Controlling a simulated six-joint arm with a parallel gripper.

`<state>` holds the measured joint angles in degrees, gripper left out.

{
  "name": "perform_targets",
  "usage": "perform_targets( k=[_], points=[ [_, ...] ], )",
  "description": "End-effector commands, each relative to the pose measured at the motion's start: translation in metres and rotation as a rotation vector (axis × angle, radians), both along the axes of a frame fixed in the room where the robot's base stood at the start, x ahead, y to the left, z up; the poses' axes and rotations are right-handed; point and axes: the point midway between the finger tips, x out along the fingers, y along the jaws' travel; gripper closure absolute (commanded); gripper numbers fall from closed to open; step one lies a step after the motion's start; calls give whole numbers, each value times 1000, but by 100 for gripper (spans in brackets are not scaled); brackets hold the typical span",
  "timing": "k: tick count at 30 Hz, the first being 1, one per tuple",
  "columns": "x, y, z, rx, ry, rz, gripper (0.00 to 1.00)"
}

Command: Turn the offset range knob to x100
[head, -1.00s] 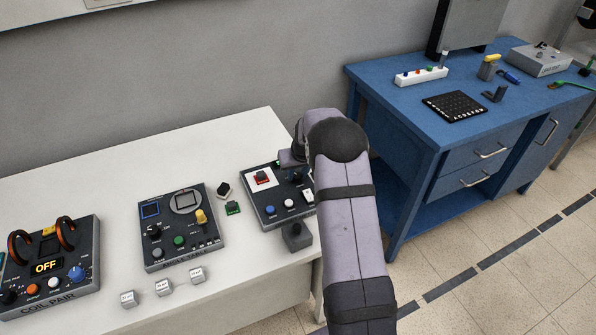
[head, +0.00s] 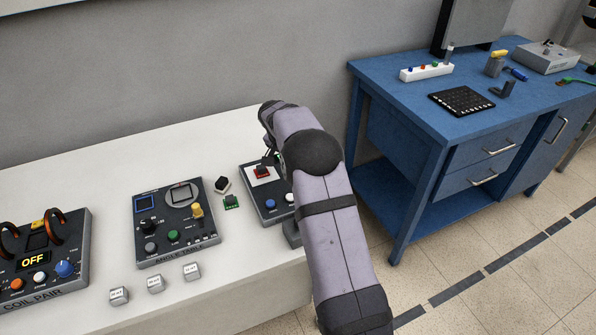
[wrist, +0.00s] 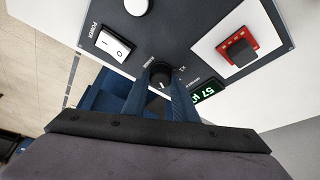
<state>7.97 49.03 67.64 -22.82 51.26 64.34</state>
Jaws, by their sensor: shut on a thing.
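In the wrist view, a small black knob (wrist: 160,74) sits on the dark panel of an instrument box. A lit green display (wrist: 206,90) reading about 57 is beside it. Small white labels flank the knob, too small to read surely; the setting it points to is unclear. My gripper (wrist: 160,93) is shut on the knob, one dark blue finger on each side. In the head view, the instrument box (head: 252,198) stands at the right end of the white table, and my arm hides the knob and much of its panel.
A blue bench (head: 400,90) stands right.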

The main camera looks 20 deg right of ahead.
Motion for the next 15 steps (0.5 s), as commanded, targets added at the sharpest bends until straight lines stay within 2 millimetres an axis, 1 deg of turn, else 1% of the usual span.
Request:
perform_targets(
  k=[6,15],
  points=[
    [2,0,0,0,-4,-150,97],
    [2,1,1,1,-2,-261,97]
  ],
)
